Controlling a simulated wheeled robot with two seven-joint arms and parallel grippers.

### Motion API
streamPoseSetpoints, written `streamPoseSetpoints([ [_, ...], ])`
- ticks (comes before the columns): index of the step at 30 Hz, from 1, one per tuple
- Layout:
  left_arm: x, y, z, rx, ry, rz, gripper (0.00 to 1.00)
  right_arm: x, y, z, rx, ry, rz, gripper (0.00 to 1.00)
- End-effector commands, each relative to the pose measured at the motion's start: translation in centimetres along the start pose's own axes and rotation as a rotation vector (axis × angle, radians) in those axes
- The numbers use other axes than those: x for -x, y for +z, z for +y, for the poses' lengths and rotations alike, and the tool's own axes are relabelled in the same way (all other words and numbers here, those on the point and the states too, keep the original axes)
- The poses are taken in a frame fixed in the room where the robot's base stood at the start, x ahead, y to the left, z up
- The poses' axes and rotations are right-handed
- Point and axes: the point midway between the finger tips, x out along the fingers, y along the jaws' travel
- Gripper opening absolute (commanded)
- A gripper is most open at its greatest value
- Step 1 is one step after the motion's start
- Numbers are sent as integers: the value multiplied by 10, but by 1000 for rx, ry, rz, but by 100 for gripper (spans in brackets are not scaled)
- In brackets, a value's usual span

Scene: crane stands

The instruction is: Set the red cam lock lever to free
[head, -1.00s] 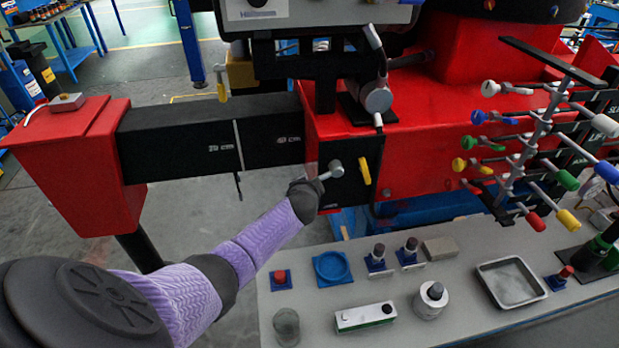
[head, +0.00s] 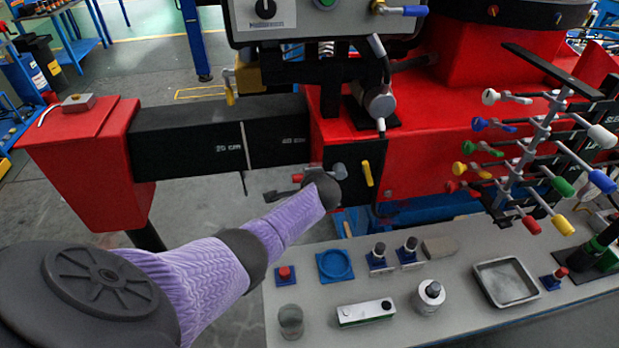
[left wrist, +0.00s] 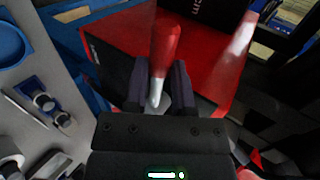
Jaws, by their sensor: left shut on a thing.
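The red cam lock lever has a red handle and a pale metal shaft, and fills the middle of the left wrist view (left wrist: 165,48). My left gripper (left wrist: 162,88) is shut on it, one dark finger on each side of the shaft. In the head view my left gripper (head: 282,192) is at the black end of the beam housing, left of a grey round knob (head: 339,170). A bit of the red handle (head: 297,178) shows there; the rest of the lever is hidden by my wrist. My right gripper is not in view.
A yellow lever (head: 367,173) stands just right on the same black plate. The black beam (head: 190,145) runs left to a red box (head: 85,155). Below is a grey table (head: 400,285) with small parts. A rack of coloured levers (head: 530,150) stands at right.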

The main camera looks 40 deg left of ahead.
Motion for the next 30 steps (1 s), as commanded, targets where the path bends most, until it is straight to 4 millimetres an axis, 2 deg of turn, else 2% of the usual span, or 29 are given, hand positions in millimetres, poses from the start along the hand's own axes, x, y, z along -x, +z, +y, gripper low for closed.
streamPoseSetpoints([
  [7,0,0,-2,-2,-6,1,0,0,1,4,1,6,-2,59],
  [8,0,0,-2,-1,-6,1,33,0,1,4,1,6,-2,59],
  [12,0,0,-2,-1,-5,1,63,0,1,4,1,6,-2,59],
  [13,0,0,-2,-1,-4,1,67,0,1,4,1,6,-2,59],
  [20,0,0,-1,0,-3,0,67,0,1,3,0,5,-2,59],
  [23,7,0,-3,-1,-3,2,67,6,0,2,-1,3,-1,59],
  [30,63,-1,-6,-1,-2,5,67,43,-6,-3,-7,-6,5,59],
])
